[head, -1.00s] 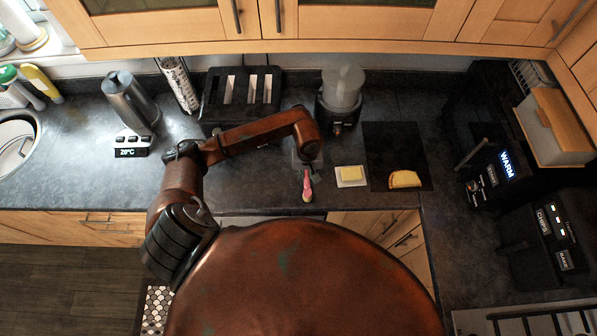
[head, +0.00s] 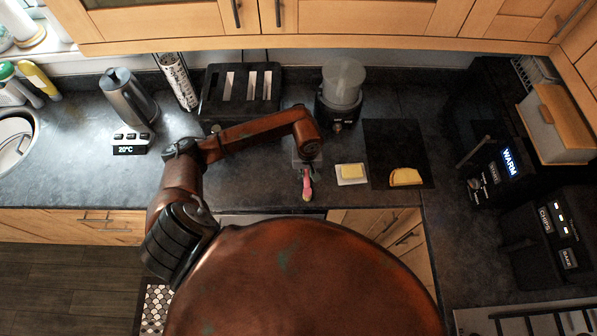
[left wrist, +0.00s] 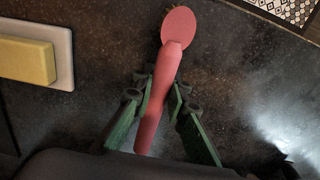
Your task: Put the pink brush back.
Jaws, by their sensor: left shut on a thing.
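The pink brush (left wrist: 160,90) shows in the left wrist view, its handle between the green fingers and its round head pointing away from the wrist. My left gripper (left wrist: 163,95) is shut on the handle. In the head view the pink brush (head: 307,188) hangs from my left gripper (head: 306,172) near the counter's front edge, left of the butter dish. I cannot tell whether the brush touches the counter. My right gripper is not in view. No brush holder can be made out for certain.
A white dish with yellow butter (head: 351,173) lies just right of the brush. A dark board (head: 398,155) with a yellow half-round food piece lies further right. A toaster (head: 240,90), a blender-like appliance (head: 341,95) and a kettle (head: 128,98) stand behind.

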